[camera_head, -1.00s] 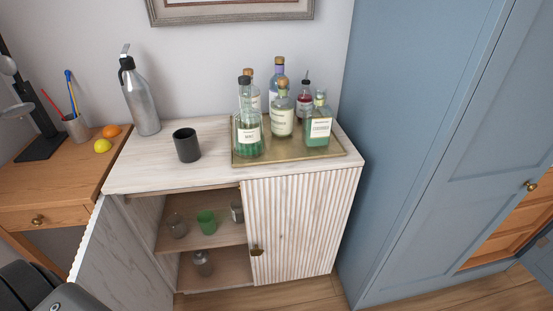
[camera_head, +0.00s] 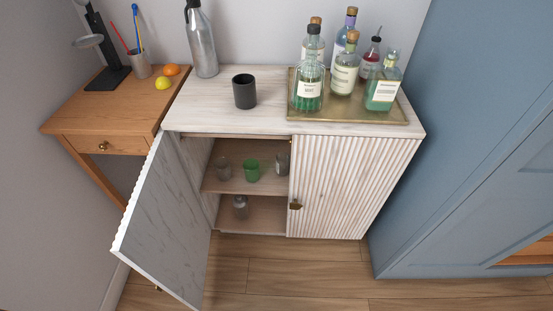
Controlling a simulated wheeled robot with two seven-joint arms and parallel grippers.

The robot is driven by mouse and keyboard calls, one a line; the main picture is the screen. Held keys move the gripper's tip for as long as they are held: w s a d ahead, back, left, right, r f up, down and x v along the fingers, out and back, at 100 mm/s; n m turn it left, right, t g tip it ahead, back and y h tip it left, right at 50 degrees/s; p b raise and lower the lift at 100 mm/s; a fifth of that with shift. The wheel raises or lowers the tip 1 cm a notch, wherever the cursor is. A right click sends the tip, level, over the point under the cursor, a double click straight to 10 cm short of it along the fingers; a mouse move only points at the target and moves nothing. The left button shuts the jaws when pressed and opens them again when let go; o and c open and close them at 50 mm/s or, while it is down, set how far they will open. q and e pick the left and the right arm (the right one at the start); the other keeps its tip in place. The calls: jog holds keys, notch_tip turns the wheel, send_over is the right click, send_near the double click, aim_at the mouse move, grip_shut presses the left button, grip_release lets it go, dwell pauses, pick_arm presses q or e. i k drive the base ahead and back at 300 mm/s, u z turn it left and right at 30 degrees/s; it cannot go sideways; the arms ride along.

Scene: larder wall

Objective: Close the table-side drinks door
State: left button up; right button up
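The drinks cabinet (camera_head: 355,185) has a pale wood body with fluted doors. Its left door (camera_head: 165,225), on the side of the wooden table (camera_head: 85,120), stands wide open and swings out toward me. The smooth inner face of that door shows, and its fluted outer face shows only as a thin edge. The right door (camera_head: 340,180) is shut, with a small brass handle (camera_head: 295,205) at its left edge. Through the opening the shelf (camera_head: 225,183) holds a green cup (camera_head: 251,170) and glassware. Neither of my grippers is in view.
A brass tray (camera_head: 300,114) with several bottles and a dark cup (camera_head: 244,91) stand on the cabinet top. The table holds a lemon (camera_head: 163,83), an orange (camera_head: 171,70) and a pen cup (camera_head: 140,65). A blue cupboard (camera_head: 460,150) stands at right. The floor (camera_head: 300,275) in front is clear.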

aim_at(164, 234)
jog(key=u, duration=1.8)
jog(key=i, duration=0.2)
jog(key=z, duration=0.45)
